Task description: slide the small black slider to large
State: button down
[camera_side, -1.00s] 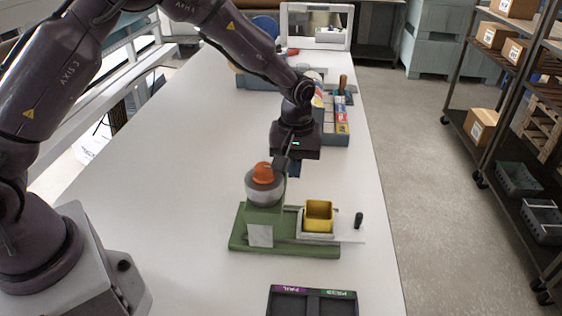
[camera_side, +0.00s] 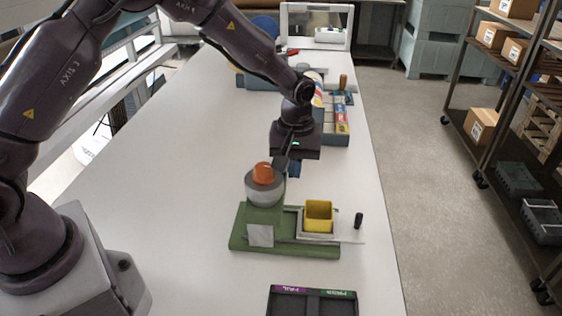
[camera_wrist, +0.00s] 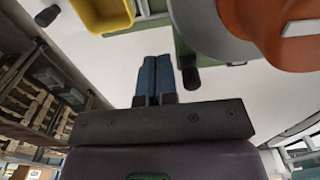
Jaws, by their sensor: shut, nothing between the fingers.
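The small black slider (camera_wrist: 190,75) shows in the wrist view as a short dark knob on a green part of the dispenser, below the grey hopper. I cannot pick it out surely in the side view. My gripper (camera_wrist: 153,60) has its blue fingers together and empty, beside the knob with a small gap in the picture. In the side view my gripper (camera_side: 294,173) is just behind the dispenser's hopper (camera_side: 265,189). The green dispenser (camera_side: 285,249) stands on the table, an orange piece (camera_side: 263,172) on top. The large and small markings are not readable.
A yellow bin (camera_side: 318,216) sits on the dispenser's pale tray, with a black handle (camera_side: 358,220) at its right. A black two-part tray (camera_side: 312,301) lies in front. Coloured boxes (camera_side: 341,118) stand behind. The table's left side is clear.

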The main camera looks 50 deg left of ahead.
jog(key=shift+s+a, duration=0.1)
jog(key=shift+s+a, duration=0.95)
jog(key=shift+a, duration=0.05)
jog(key=shift+w+d, duration=0.3)
jog(key=shift+d, duration=0.05)
dwell(0.7)
jog(key=shift+r, duration=3.45)
